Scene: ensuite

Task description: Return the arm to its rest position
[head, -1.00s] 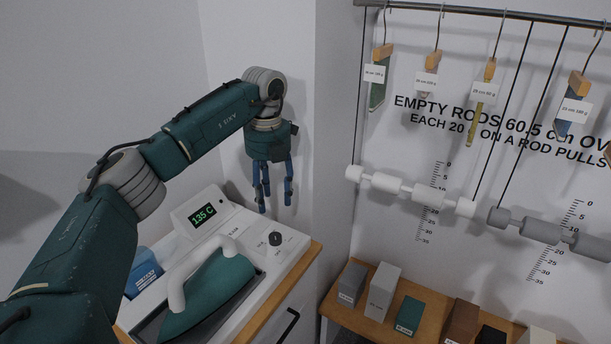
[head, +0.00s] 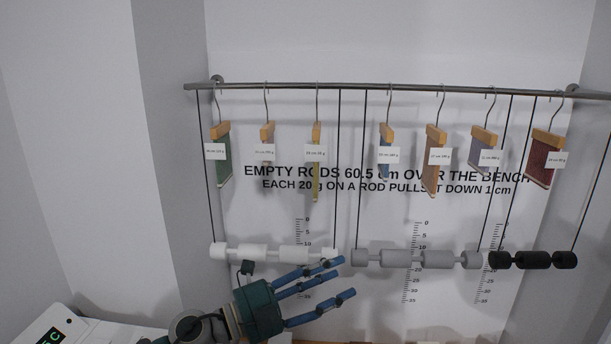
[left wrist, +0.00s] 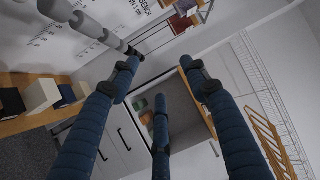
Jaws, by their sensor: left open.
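My left gripper (head: 338,278) is at the bottom centre of the head view, its blue fingers spread and pointing right. It is open and nothing shows between the fingers. In this view the fingers overlap the wall below the white rod (head: 262,252); I cannot tell whether they touch anything. In the left wrist view the gripper (left wrist: 160,75) shows three blue fingers apart and empty. My right gripper is in neither view.
A metal rail (head: 400,90) holds several hanging labelled swatches. A grey rod (head: 400,259) and a black rod (head: 533,260) hang on cords right of the gripper. A white panel with a display (head: 55,335) is at lower left. The left wrist view shows a wire rack (left wrist: 262,85).

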